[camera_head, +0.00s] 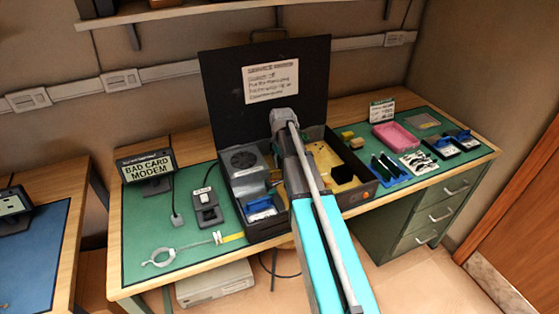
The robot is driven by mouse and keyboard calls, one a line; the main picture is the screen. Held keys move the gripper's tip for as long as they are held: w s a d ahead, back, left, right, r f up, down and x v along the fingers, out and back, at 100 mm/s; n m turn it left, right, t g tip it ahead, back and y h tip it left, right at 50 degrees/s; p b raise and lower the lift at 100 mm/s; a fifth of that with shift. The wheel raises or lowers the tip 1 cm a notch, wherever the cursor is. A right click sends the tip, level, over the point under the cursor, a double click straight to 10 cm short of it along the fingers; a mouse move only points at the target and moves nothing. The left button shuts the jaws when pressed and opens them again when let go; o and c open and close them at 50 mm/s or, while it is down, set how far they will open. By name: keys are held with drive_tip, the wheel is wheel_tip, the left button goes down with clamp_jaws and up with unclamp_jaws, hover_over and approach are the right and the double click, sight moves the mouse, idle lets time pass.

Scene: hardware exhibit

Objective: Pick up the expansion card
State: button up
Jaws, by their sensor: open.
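I cannot tell for certain which piece is the expansion card. A small blue-and-white part (260,209) sits in the lower left of the open black case (318,72). Two more blue-topped dark parts (442,148) lie at the far right. My arm reaches from the bottom up across the middle of the case and covers part of its inside.
A pink tray (395,136) stands at the right. Drawers (432,218) are below. The raised case lid stands behind my arm.

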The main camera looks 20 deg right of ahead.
clamp_jaws()
idle(0.3)
drive_tip(key=shift+r, duration=0.1)
drive_tip(key=shift+r+p, duration=0.95)
drive_tip(key=shift+p, duration=0.1)
drive_tip(key=s+a+r+p, duration=0.2)
drive_tip(key=s+r+p, duration=0.9)
drive_tip(key=s, duration=0.2)
drive_tip(key=shift+s+a, duration=0.35)
drive_tip(key=shift+s, duration=0.05)
